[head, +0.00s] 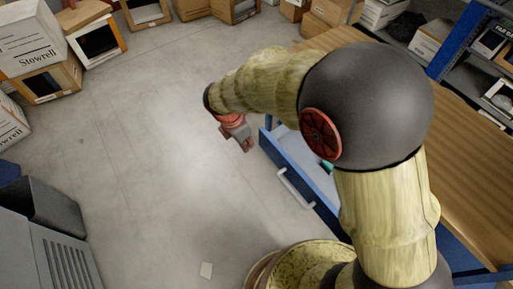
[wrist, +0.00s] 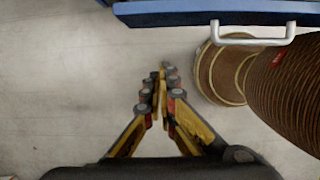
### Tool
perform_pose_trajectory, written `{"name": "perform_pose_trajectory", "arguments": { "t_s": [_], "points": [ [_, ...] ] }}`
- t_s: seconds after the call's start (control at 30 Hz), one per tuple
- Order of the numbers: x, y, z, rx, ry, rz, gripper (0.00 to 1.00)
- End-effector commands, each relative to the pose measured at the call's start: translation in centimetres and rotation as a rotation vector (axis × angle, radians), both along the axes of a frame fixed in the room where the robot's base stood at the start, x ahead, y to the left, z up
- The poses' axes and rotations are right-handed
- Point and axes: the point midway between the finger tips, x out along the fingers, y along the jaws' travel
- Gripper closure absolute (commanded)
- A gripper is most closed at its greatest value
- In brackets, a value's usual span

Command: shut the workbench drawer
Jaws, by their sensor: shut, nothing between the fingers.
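The blue workbench drawer (head: 303,170) stands pulled out from the wooden workbench (head: 465,165) in the head view. Its pale bar handle (head: 296,188) is on the front face, and part of its inside shows. My arm hides some of the drawer and bench. My gripper (head: 247,146) is left of the drawer's far front corner, apart from it. In the wrist view, the drawer's blue front (wrist: 200,14) and white handle (wrist: 250,38) cross the top edge. My gripper (wrist: 162,72) is shut and empty, below and left of the handle, over bare floor.
Cardboard boxes (head: 45,80) stand at the upper left, and more line the back. A grey bin (head: 42,208) and a vented grey cabinet (head: 50,255) are at the lower left. A blue rack (head: 455,45) is behind the bench. The floor left of the drawer is clear.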

Motion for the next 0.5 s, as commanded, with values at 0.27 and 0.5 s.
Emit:
{"name": "perform_pose_trajectory", "arguments": {
  "t_s": [0.27,0.5],
  "points": [
    [0.4,-0.8,-4.1,-0.001,0.003,-0.001,1.00],
    [1.1,-1.8,-8.8,-0.001,0.004,-0.002,1.00]
  ]
}}
